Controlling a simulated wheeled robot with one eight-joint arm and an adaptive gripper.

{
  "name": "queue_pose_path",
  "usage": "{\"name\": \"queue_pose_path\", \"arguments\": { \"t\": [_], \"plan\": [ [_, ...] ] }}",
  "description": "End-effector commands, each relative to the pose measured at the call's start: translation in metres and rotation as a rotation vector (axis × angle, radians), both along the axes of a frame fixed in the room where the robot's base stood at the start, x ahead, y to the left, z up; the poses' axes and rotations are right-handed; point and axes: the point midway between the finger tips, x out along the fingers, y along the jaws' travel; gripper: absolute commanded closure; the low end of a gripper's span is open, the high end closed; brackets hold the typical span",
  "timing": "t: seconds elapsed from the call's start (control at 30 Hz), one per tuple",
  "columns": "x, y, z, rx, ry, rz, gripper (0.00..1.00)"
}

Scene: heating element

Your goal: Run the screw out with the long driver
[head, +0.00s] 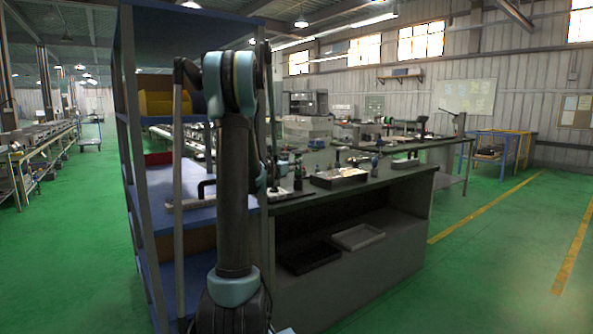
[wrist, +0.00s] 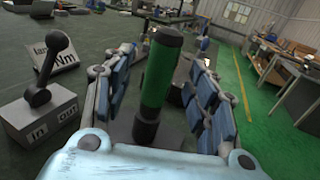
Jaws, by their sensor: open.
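In the wrist view a thick green handle with dark ends, which looks like a driver's handle (wrist: 160,75), stands upright between the two fingers of my gripper (wrist: 165,62). The fingers, with blue pads, are spread to its left and right. Gaps show on both sides of the handle, so the fingers are around it but apart from it. I cannot tell if this driver is the long one. I cannot make out the screw. In the head view my arm stands in front and my gripper is not clear.
Left of my gripper is a grey block (wrist: 40,118) marked IN and OUT with a dark lever (wrist: 50,75), and a sign (wrist: 55,52) reading Nm. The dark workbench (head: 410,178) holds several small items. A blue shelf rack (head: 128,120) stands close by my arm.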

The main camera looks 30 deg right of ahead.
Motion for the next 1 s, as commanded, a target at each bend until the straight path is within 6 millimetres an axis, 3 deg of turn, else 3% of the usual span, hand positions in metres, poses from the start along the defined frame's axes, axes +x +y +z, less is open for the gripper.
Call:
{"name": "queue_pose_path", "arguments": {
  "t": [0.17,0.5,0.77,0.87,1.0],
  "plan": [
    [0.003,-0.007,-0.001,0.0,0.0,-0.001,0.47],
    [0.02,-0.045,-0.005,0.0,0.0,-0.001,0.47],
    [0.023,-0.049,-0.004,0.0,0.0,0.0,0.47],
    [0.022,-0.049,-0.004,0.0,0.0,0.0,0.65],
    [0.022,-0.049,-0.004,0.0,-0.001,0.0,0.97]
  ]
}}
